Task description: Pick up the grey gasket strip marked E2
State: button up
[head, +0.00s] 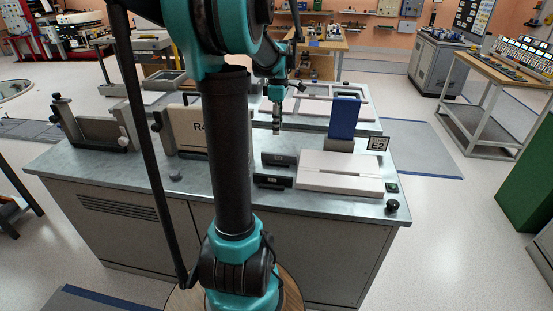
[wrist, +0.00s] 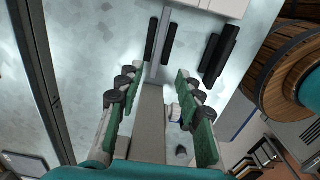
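In the wrist view my gripper (wrist: 152,92) is open, its two green-padded fingers wide apart. Between and below them is a long, plain grey top face (wrist: 150,115), with no visible contact. Beyond the fingertips a thin grey strip (wrist: 159,50) runs between two black bars; I cannot read a mark on it, so I cannot tell whether it is the gasket. In the head view my gripper (head: 277,122) points down above the bench, behind the black blocks (head: 277,160). A sign reading E2 (head: 377,143) stands at the bench's right, by an upright blue panel (head: 344,118).
A white slotted block (head: 340,172) lies on the steel bench top (head: 232,185). A beige panel marked R4 (head: 188,132) stands left of my gripper, partly hidden by my arm. A dark knob (head: 392,205) is at the front right corner. The bench's front left is mostly clear.

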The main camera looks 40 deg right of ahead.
send_over(279, 154)
jog(key=f, duration=0.7)
jog(key=shift+w+a, duration=0.15)
jog(key=shift+a, duration=0.05)
jog(key=shift+d+f, duration=0.2)
jog(key=shift+f, duration=2.4)
grip_shut()
